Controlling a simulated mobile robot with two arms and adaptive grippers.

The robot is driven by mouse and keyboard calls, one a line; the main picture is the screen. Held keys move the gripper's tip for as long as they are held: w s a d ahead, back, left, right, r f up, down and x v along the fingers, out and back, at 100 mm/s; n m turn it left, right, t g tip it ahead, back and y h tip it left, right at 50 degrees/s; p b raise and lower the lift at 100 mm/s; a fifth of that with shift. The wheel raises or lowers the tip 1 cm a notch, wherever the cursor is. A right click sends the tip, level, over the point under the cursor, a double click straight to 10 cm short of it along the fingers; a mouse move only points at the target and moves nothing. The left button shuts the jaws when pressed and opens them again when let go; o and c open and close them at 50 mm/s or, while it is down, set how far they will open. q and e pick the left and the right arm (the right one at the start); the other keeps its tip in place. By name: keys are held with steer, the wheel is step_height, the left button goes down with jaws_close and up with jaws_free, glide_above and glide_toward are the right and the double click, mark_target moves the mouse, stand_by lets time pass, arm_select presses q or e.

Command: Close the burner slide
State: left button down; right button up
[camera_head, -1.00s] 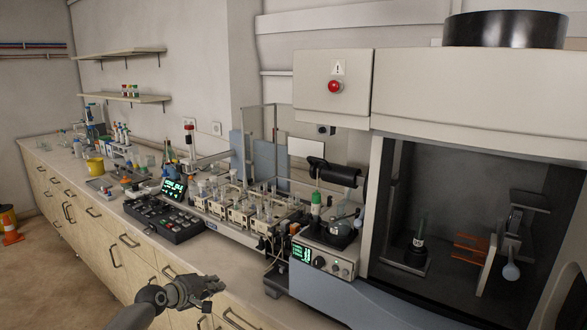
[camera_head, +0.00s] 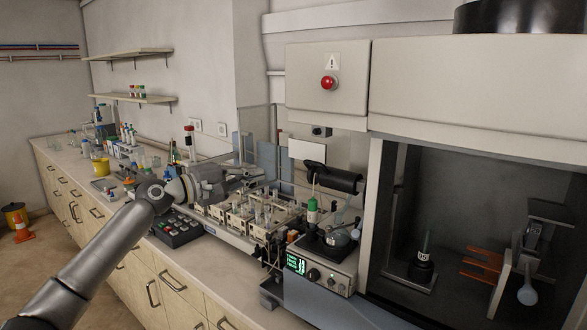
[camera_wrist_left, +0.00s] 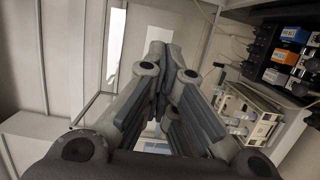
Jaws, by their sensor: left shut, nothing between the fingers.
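My left gripper (camera_head: 255,175) is shut and empty, raised over the bench above the row of glassware holders (camera_head: 240,215). In the left wrist view its fingers (camera_wrist_left: 163,55) come together in front of a pale wall. The open dark chamber (camera_head: 470,170) is at the right of the head view. Inside are a black bottle (camera_head: 422,266) on a dark plate, an orange fork-shaped part (camera_head: 482,266) and a pale upright panel with a round-ended part (camera_head: 527,294). I cannot tell which part is the burner slide. My left gripper is well left of the chamber. My right gripper is not in view.
An instrument with a green display (camera_head: 318,268) stands left of the chamber, with a black cylinder (camera_head: 338,178) above it. A black button panel (camera_head: 178,228) lies beneath my left arm. A wall box with a red button (camera_head: 329,83) hangs above. The front bench edge is clear.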

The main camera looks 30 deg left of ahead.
arm_select(q)
steer(key=w+d+p, duration=0.6)
steer(key=w+p, duration=0.1)
steer(key=w, duration=0.1)
steer(key=shift+d+f, duration=0.15)
steer(key=shift+d, duration=0.25)
